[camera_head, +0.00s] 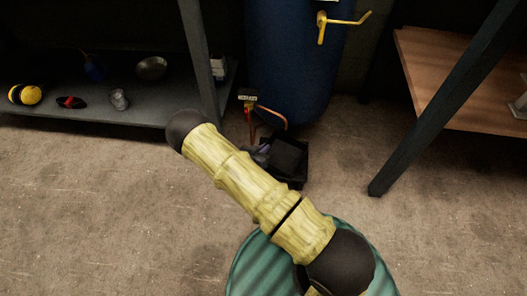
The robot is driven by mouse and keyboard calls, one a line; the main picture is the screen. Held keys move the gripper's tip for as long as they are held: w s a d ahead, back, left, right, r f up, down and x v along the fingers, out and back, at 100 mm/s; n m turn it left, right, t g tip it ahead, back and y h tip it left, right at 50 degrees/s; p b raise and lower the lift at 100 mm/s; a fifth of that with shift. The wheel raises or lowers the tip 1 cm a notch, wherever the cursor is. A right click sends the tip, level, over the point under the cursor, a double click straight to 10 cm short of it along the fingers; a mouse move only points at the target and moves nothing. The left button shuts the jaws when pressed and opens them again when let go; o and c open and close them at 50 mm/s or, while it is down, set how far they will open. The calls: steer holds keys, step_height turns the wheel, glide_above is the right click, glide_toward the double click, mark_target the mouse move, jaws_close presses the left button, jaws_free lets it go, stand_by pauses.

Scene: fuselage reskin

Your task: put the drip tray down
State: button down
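A black, open-topped tray (296,181), which looks like the drip tray, is low by the floor in front of the blue tank (290,60). A dark flat square shape shows inside it. Its left part is hidden behind my arm, and I cannot tell whether it rests on the floor or is held just above. A small dark grey piece at the tray's left edge may be part of my gripper (262,152). The fingers cannot be made out, nor whether they grip the tray.
A dark shelf (130,108) at left holds earmuffs, a bowl and small items. A wooden-topped bench (440,75) with a slanted leg (425,135) is at right. Concrete floor (90,200) is clear in front.

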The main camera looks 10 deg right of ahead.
steer(key=shift+f, duration=0.1)
steer(key=c, duration=1.6)
jaws_free()
steer(key=shift+c, duration=0.2)
steer(key=shift+r, duration=0.25)
steer(key=shift+s+a+r+p, duration=0.15)
steer(key=shift+s+a+p, duration=0.1)
steer(key=shift+p, duration=0.1)
steer(key=p+v, duration=0.5)
steer(key=v, duration=0.6)
